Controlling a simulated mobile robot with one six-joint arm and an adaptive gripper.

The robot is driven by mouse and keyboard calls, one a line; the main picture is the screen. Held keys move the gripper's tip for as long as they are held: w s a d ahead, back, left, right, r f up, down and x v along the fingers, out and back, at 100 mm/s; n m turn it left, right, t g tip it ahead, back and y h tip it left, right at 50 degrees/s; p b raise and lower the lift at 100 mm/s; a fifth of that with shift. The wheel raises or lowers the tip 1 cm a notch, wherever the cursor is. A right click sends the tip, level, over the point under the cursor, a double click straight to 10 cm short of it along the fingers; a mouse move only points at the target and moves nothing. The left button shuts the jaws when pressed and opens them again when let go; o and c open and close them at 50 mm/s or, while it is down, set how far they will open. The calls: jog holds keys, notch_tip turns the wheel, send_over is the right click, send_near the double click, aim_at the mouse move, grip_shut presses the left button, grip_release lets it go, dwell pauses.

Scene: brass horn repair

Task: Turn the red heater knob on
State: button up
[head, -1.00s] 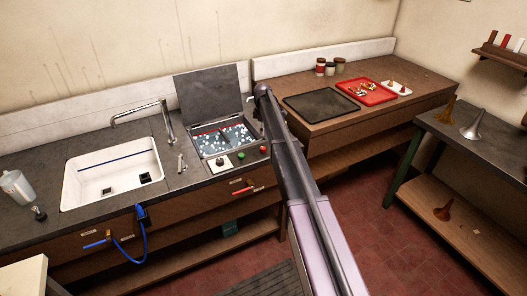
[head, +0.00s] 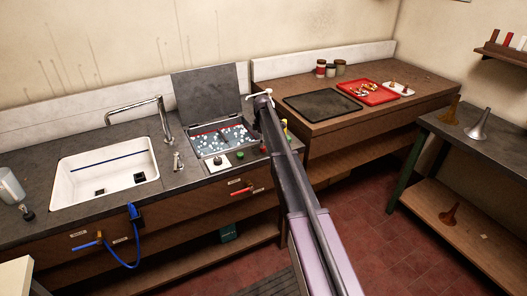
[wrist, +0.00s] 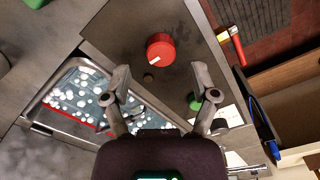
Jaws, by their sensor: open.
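The red heater knob (wrist: 160,50) is round with a white mark on its rim, and sits on a dark grey panel. In the head view the red knob (head: 264,149) is at the front right of the panel, just left of my arm. My gripper (wrist: 161,75) is open and empty. In the wrist view its two fingertips lie below the knob, spread to either side and apart from it. In the head view my arm largely hides the gripper. A green button (wrist: 195,103) lies near the right finger.
An open-lidded bath (head: 222,138) with white balls adjoins the knob panel. A red-handled lever (head: 241,192) is on the cabinet front below. The sink (head: 105,172) stands left; a black tray (head: 321,104) and red tray (head: 365,93) lie right.

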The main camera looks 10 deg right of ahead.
jog(key=shift+f+b, duration=1.3)
jog(key=shift+f, duration=0.35)
grip_shut()
